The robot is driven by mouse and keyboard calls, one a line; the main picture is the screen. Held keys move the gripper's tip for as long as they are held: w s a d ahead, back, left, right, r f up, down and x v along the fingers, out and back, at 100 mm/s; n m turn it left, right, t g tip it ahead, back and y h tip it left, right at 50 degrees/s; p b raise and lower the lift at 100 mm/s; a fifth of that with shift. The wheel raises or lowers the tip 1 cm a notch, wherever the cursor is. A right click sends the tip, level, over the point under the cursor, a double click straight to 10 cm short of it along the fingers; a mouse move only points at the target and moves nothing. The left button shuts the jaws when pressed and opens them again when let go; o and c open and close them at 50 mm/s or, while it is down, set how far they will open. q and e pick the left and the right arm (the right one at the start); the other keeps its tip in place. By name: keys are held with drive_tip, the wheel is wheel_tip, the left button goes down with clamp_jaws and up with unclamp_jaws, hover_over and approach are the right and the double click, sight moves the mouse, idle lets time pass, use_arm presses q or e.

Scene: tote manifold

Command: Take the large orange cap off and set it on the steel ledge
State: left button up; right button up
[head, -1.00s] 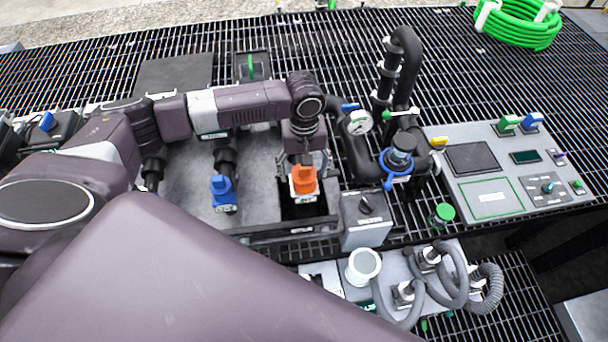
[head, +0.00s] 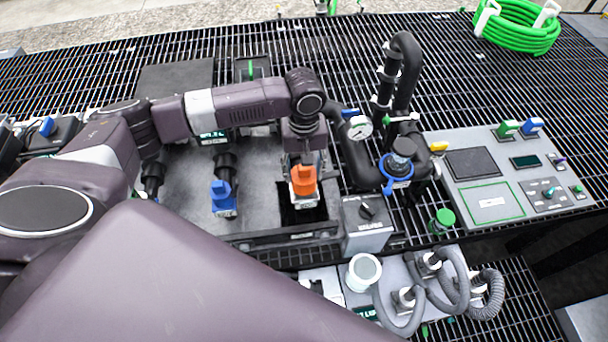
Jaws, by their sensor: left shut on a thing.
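The orange cap (head: 303,181) is in the middle of the head view, over a dark square opening in the grey tray (head: 262,205). It sits on a pale collar. My left gripper (head: 304,171) reaches down on it from above, with its fingers close on both sides, shut on the cap. The cap looks upright. The gripper body hides its far side. I cannot tell which surface is the steel ledge. My right gripper is not in view.
A blue connector (head: 222,197) stands left of the orange cap. A grey switch box (head: 367,225) is close on its right. Black grating lies open behind.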

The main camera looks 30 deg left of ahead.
use_arm(q)
wheel_tip(320, 180, up, 18)
idle(0.4)
